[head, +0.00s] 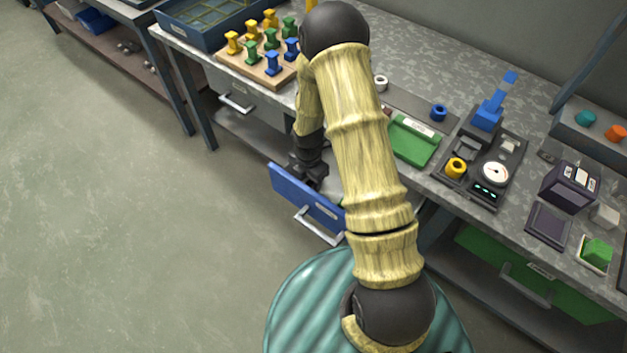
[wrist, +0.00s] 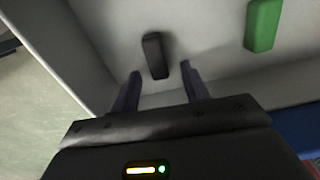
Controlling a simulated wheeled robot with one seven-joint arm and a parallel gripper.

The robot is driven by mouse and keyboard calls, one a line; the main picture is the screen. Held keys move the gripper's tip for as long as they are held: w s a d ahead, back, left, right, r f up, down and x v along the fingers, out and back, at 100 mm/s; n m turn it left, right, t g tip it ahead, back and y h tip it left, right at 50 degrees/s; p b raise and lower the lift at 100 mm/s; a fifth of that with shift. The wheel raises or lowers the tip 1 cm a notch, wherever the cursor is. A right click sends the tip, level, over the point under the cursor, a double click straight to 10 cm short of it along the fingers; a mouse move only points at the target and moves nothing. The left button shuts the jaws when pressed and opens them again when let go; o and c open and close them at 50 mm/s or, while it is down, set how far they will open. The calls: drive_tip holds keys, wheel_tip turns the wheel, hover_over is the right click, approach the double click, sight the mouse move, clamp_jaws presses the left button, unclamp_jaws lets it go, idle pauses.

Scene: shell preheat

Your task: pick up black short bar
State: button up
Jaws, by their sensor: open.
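The black short bar (wrist: 155,56) lies on the pale floor of a drawer in the wrist view, just beyond my fingertips. My gripper (wrist: 162,75) is open, with its two fingers apart, and the bar shows between and slightly ahead of them. Nothing is between the fingers. In the head view my gripper (head: 310,172) reaches down into the open drawer with the blue front (head: 305,200). The bar is hidden there behind my arm and the drawer front.
A green bar (wrist: 262,25) lies in the same drawer to the right. The drawer's walls stand close around my gripper. Above, the workbench (head: 440,75) carries a wooden board (head: 255,70) with coloured pieces, a green tray (head: 412,142) and a gauge unit (head: 495,172).

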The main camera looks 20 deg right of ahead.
sight(309, 183)
drive_tip(key=shift+c, duration=0.4)
clamp_jaws()
wheel_tip(309, 183, up, 10)
drive_tip(key=shift+p, duration=0.45)
idle(0.4)
